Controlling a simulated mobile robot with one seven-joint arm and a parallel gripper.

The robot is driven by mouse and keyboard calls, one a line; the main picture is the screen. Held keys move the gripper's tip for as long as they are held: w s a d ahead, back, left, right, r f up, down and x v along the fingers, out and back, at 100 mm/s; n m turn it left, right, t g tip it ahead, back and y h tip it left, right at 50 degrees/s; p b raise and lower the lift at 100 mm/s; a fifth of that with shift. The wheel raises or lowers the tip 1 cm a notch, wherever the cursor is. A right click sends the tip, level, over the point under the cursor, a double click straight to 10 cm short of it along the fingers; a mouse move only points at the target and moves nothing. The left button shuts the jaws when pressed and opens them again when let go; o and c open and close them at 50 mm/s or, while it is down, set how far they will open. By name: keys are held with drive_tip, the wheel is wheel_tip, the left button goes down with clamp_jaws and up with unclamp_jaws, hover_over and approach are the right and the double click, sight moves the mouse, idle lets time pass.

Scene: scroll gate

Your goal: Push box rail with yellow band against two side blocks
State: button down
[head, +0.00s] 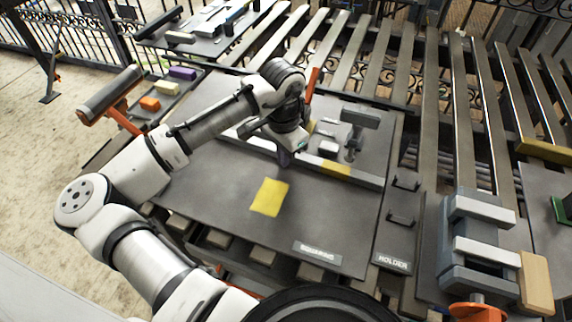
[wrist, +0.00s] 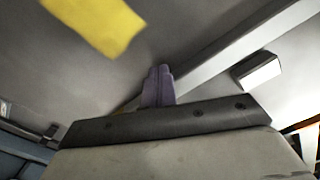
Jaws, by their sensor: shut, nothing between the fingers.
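The box rail (head: 367,178) is a long pale bar lying slantwise across the grey board, with a yellow band (head: 336,169) right of its middle. It also shows in the wrist view (wrist: 225,52). My gripper (head: 284,158) points down at the rail's near side, left of the band. Its purple fingers (wrist: 158,80) are shut with nothing between them and appear close beside the rail; I cannot tell whether they touch it. A small pale block (head: 327,146) lies behind the rail, also seen in the wrist view (wrist: 258,70). My wrist hides part of the rail and whatever lies behind it.
A yellow patch (head: 269,197) lies on the clear front part of the board (head: 215,185). A grey clamp-like fixture (head: 354,135) stands behind the rail. Holder brackets (head: 402,217) and a large vise (head: 482,240) are at right. Coloured blocks (head: 150,103) sit at left.

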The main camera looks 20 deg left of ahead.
drive_tip(key=shift+w+p, duration=0.3)
drive_tip(key=shift+w, duration=1.25)
drive_tip(key=shift+s, duration=0.15)
drive_tip(key=shift+s, duration=1.2)
drive_tip(key=shift+r, duration=0.1)
wheel_tip(320, 180, up, 8)
drive_tip(key=p, duration=0.6)
